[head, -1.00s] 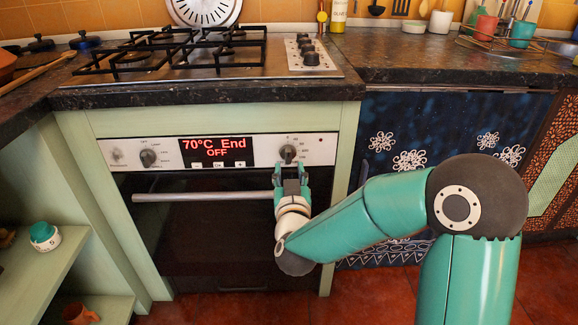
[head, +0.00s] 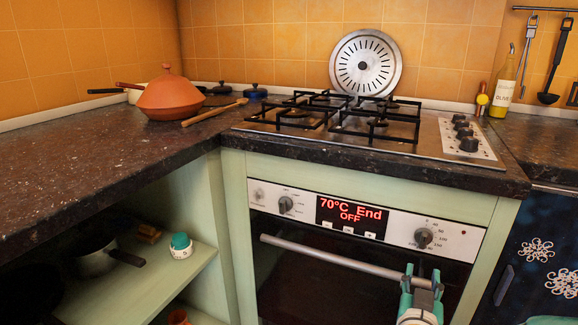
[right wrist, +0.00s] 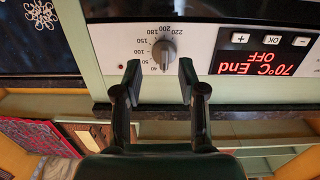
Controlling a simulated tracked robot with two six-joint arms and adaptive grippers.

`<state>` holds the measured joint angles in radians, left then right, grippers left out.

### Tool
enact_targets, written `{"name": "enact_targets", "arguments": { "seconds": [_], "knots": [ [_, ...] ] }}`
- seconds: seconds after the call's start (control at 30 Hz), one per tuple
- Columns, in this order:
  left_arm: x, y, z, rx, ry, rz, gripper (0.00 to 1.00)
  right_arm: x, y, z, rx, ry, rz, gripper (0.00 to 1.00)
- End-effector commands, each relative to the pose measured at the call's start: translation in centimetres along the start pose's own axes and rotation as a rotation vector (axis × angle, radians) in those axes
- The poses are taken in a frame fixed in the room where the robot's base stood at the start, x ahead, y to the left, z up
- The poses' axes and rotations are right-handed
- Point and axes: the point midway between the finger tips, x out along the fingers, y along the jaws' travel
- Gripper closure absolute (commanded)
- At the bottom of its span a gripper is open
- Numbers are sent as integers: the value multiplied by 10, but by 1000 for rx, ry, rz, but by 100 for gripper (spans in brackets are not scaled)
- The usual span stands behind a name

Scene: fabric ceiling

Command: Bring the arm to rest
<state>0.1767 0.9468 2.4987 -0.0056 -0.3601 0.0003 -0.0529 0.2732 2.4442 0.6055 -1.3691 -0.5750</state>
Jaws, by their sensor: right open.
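My right gripper (head: 422,272) is at the lower right of the head view, in front of the oven (head: 345,222), just below its right knob (head: 423,238). In the right wrist view the gripper (right wrist: 160,80) has its two dark fingers apart with nothing between them. There the grey knob (right wrist: 164,51) shows just beyond the fingertips, apparently clear of them. The oven display (head: 348,213) reads "70°C End OFF". Most of my right arm is out of the head view. My left gripper is not in view.
The oven handle (head: 330,262) runs close to my right gripper. Above are the worktop (head: 90,150) and the gas hob (head: 400,145). An orange tagine (head: 170,98) and a wooden spoon (head: 215,112) lie to the left. A kitchen timer (head: 181,246) sits on the open shelf.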

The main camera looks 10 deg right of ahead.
Motion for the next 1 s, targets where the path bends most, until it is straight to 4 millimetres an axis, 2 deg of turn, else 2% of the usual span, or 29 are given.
{"name": "enact_targets", "arguments": {
  "seconds": [0.17,0.27,0.3,0.4,0.5,0.6,0.7,0.8,0.97,1.0],
  "knots": [
    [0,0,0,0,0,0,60,5,-8,88,-108,-158,-28,59],
    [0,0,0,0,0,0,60,-5,-25,155,-154,-307,-123,59],
    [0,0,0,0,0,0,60,-13,-33,184,-162,-379,-169,59],
    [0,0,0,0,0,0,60,-43,-51,252,-158,-571,-285,59],
    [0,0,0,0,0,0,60,-87,-65,312,-136,-777,-395,59],
    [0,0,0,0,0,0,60,-135,-74,355,-108,-974,-484,59],
    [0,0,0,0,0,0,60,-181,-79,383,-83,-1153,-555,59],
    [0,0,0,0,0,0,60,-225,-81,397,-64,-1321,-611,59],
    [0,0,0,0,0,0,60,-275,-72,400,-23,-1566,-610,59],
    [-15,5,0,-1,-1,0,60,-275,-72,383,-8,-1568,-593,59]
  ]
}}
